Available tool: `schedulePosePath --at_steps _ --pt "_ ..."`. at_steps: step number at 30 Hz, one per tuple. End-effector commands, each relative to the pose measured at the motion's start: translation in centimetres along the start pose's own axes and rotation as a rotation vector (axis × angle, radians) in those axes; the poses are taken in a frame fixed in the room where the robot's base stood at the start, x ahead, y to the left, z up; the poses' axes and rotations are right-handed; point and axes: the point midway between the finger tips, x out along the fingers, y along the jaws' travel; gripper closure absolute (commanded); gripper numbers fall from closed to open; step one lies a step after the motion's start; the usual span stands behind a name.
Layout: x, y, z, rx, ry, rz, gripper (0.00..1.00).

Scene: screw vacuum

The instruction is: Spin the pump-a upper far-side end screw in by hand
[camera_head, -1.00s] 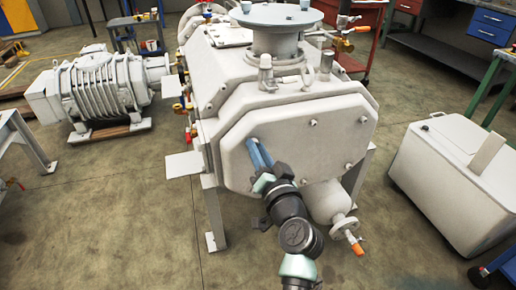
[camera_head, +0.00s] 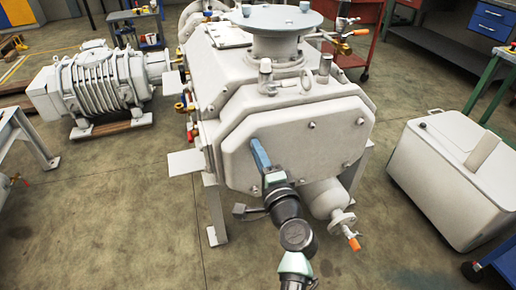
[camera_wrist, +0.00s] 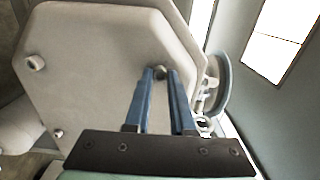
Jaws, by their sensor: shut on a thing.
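Pump-a is the large pale grey-white machine (camera_head: 225,85) in the middle of the head view, with its bevelled end plate (camera_head: 290,150) facing me. My gripper (camera_head: 254,141) reaches the upper left part of this plate, its blue fingers seen nearly edge-on. In the wrist view my gripper (camera_wrist: 161,72) has its two fingertips on either side of a small round grey screw (camera_wrist: 160,71), closed on it at the plate face. The fingers hide this screw in the head view. I cannot tell how deep it sits.
Other end screws show on the plate, at upper middle (camera_head: 312,124) and upper right (camera_head: 361,121). A flanged port (camera_head: 280,20) tops the pump. A valve with an orange handle (camera_head: 354,243) sticks out below right. A white box (camera_head: 455,175) stands right; a ribbed pump (camera_head: 100,88) stands left.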

Motion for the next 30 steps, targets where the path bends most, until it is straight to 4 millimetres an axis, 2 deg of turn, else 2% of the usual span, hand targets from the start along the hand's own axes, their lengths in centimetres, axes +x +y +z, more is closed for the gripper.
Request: schedulePosePath --at_steps 12,30 --pt "-0.11 0.22 0.04 0.228 -0.001 0.005 1.0" --pt "-0.15 0.4 0.02 0.272 0.0 0.007 1.0"
